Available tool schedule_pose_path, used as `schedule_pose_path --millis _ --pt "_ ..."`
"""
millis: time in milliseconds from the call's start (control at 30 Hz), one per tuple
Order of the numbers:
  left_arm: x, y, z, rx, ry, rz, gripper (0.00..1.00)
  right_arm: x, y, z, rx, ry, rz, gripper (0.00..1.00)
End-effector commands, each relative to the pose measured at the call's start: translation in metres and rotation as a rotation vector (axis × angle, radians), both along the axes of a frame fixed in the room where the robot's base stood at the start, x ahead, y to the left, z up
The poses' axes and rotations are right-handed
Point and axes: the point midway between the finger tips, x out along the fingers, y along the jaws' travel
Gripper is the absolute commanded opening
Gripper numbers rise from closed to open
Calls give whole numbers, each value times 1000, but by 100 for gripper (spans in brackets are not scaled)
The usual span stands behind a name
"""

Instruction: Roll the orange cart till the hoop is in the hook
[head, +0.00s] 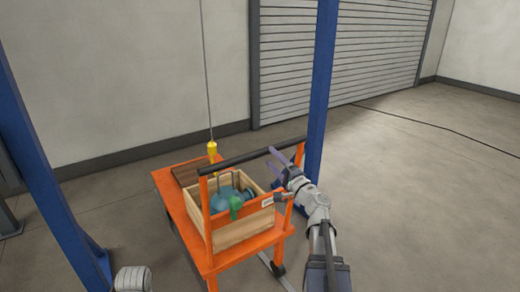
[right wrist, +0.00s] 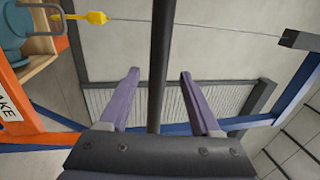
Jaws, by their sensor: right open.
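The orange cart (head: 188,212) stands on the floor with a black push bar (head: 252,153) across its uprights. A wooden crate (head: 242,229) on it holds a teal pump (head: 224,198) with a grey hoop on top. The yellow hook (head: 212,148) hangs on a cable above the cart, and in the right wrist view the hook (right wrist: 95,17) shows near the hoop (right wrist: 47,18). I cannot tell whether they touch. My right gripper (head: 281,159) is open at the bar's right end. In the right wrist view the bar (right wrist: 158,70) runs between the fingers.
A blue post (head: 321,95) rises just behind my right gripper, and another blue post (head: 45,170) stands at the left. A dark cable (head: 405,121) lies on the floor at the right. The floor (head: 430,200) at the right is mostly clear.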

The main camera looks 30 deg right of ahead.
Motion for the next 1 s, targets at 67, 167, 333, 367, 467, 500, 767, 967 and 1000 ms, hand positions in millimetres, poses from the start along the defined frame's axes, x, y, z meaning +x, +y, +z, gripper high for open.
schedule_pose_path --millis 67,167,333,367,467,500,767,967,1000 --pt "0 0 1 0 0 0 64 4 0 1 0 0 1 64" --pt "0 0 3 0 0 0 64 12 1 3 -2 1 3 64" --pt "0 0 8 0 0 0 64 35 2 8 -1 1 4 64" --pt "0 0 9 0 0 0 64 40 3 9 -1 2 5 64" --pt "0 0 12 0 0 0 64 55 4 12 -2 2 4 64" --pt "0 0 13 0 0 0 64 61 5 13 -2 1 5 64" --pt "0 0 15 0 0 0 64 76 7 15 -1 1 2 64" --pt "0 0 15 0 0 0 64 76 7 15 -1 1 2 60" --pt "0 0 15 0 0 0 64 76 7 15 -2 2 2 55"
